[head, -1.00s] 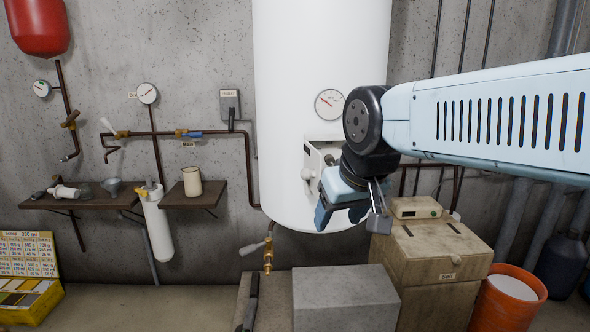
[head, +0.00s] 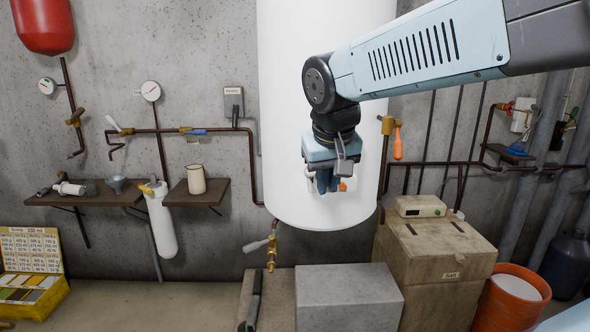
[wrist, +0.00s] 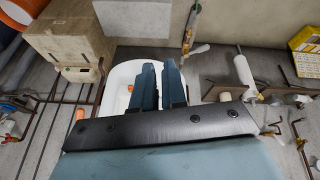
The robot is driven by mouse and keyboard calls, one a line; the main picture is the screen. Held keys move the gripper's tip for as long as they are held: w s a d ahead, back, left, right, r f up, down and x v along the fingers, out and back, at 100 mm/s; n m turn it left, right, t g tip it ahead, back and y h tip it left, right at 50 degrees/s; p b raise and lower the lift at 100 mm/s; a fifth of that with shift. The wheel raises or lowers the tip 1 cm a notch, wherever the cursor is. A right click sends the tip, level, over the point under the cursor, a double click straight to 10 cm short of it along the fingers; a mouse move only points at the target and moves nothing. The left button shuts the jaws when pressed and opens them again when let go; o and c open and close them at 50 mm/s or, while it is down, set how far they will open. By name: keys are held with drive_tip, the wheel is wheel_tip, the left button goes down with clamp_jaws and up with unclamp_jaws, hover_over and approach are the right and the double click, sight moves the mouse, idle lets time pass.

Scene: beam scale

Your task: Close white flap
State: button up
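The white flap is hard to make out; my gripper hides most of the control area low on the front of the white tank (head: 325,110). White parts of that area (head: 352,184) show on both sides of the fingers, with a small orange piece (head: 343,187) just right of them. My gripper (head: 327,188) points down in front of the tank. In the wrist view, my two blue fingers (wrist: 159,66) are close together with a slim gap and nothing between them. The orange piece (wrist: 130,88) is beside the left finger there. I cannot tell whether the fingers touch anything.
A grey block (head: 348,298) and a wooden box (head: 435,260) with a small device on top (head: 420,206) stand below and right. A brass valve (head: 271,252) hangs under the tank. Pipes and an orange-handled valve (head: 398,143) are right of the tank.

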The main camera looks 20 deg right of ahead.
drive_tip(key=w, duration=0.3)
drive_tip(key=w+a+r+h, duration=0.1)
drive_tip(key=w, duration=0.2)
drive_tip(key=w+a+h, duration=0.1)
drive_tip(key=w, duration=0.2)
drive_tip(key=shift+w+a+r+m+g, duration=0.2)
drive_tip(key=shift+w+r+m+g, duration=0.15)
drive_tip(key=shift+w+m+g, duration=0.05)
clamp_jaws()
drive_tip(key=w+a+m+h, duration=0.1)
drive_tip(key=w+a+h, duration=0.3)
drive_tip(key=w, duration=0.6)
drive_tip(key=w+d+f+y, duration=0.1)
drive_tip(key=w+d+f, duration=0.2)
drive_tip(key=d+f, duration=0.4)
drive_tip(key=shift+d+f, duration=0.25)
drive_tip(key=shift+d, duration=0.1)
drive_tip(key=shift+s+t, duration=0.1)
drive_tip(key=shift+t, duration=0.2)
